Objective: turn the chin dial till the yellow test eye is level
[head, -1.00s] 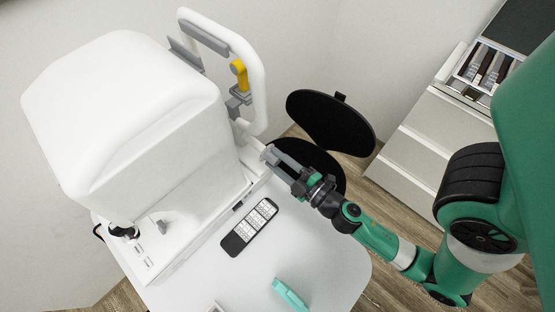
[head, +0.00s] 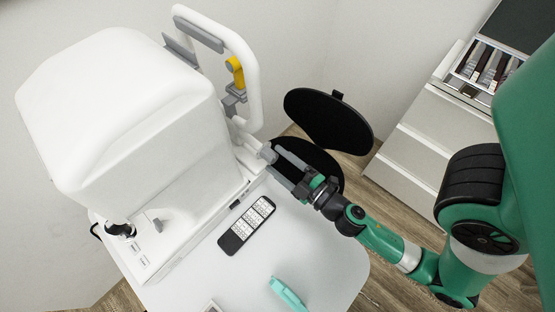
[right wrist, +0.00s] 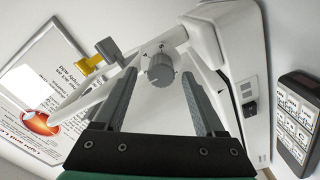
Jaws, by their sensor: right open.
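The white instrument's frame carries a yellow test eye (head: 235,71) on a grey bracket. The eye also shows in the right wrist view (right wrist: 87,63); I cannot tell whether it is level. The grey ribbed chin dial (head: 267,153) sticks out below, on the frame's near side. My right gripper (head: 273,160) is open, its fingers pointing at the dial. In the right wrist view the dial (right wrist: 160,70) appears between the two spread fingertips, with gaps on both sides. My left gripper is in neither view.
A dark remote (head: 247,225) and a teal object (head: 288,293) lie on the white table (head: 325,255). A black stool (head: 328,118) stands behind my right gripper. A drawer cabinet (head: 425,150) is at the right. A printed eye poster (right wrist: 40,85) shows in the wrist view.

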